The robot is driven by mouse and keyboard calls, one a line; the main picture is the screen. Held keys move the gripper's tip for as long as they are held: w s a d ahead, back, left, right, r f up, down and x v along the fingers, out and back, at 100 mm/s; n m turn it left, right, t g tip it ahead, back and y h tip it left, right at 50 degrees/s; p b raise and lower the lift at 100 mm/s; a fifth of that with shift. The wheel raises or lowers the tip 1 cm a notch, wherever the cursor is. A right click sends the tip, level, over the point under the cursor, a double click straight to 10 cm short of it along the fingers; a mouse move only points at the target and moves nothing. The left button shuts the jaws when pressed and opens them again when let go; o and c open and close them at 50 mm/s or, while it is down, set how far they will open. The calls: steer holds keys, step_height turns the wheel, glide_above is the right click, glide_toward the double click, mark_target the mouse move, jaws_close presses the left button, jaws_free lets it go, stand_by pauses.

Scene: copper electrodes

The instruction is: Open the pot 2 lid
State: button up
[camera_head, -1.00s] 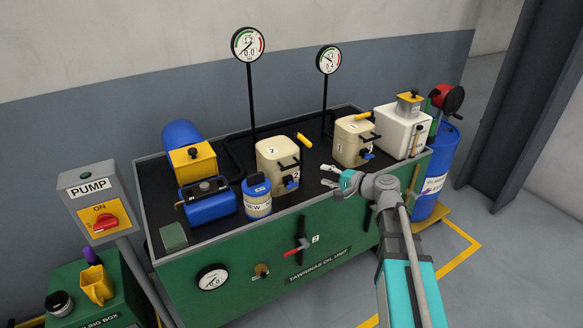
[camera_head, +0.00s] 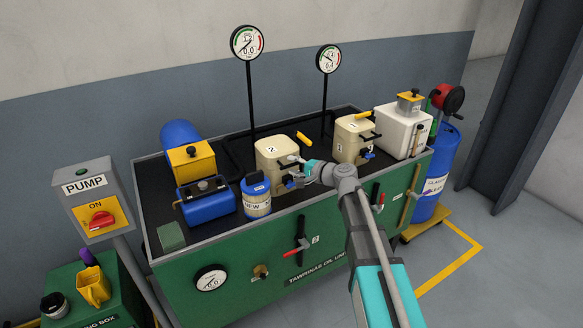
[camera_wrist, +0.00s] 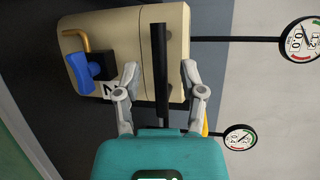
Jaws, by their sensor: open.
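Pot 2 (camera_head: 268,165) is a beige, box-shaped pot marked 2, standing on the dark bench top with its lid down. My gripper (camera_head: 293,169) is at its front right side. In the wrist view, the pot (camera_wrist: 130,25) fills the upper middle, and a black bar handle (camera_wrist: 160,55) runs from it between my fingers. My gripper (camera_wrist: 160,72) is open, one finger on each side of the bar, with gaps showing. A blue valve handle (camera_wrist: 80,72) sits on the pot's face. In the head view my gripper hides part of the pot's front.
Pot 1 (camera_head: 350,145), similar, stands to the right, with a white tank (camera_head: 400,130) beyond. A yellow piece (camera_head: 304,138) lies between the pots. A blue-and-cream container (camera_head: 257,197) stands left of pot 2. Two gauges (camera_head: 247,43) on posts rise behind.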

steer(key=shift+w+a, duration=0.2)
steer(key=shift+a, duration=0.1)
jaws_close()
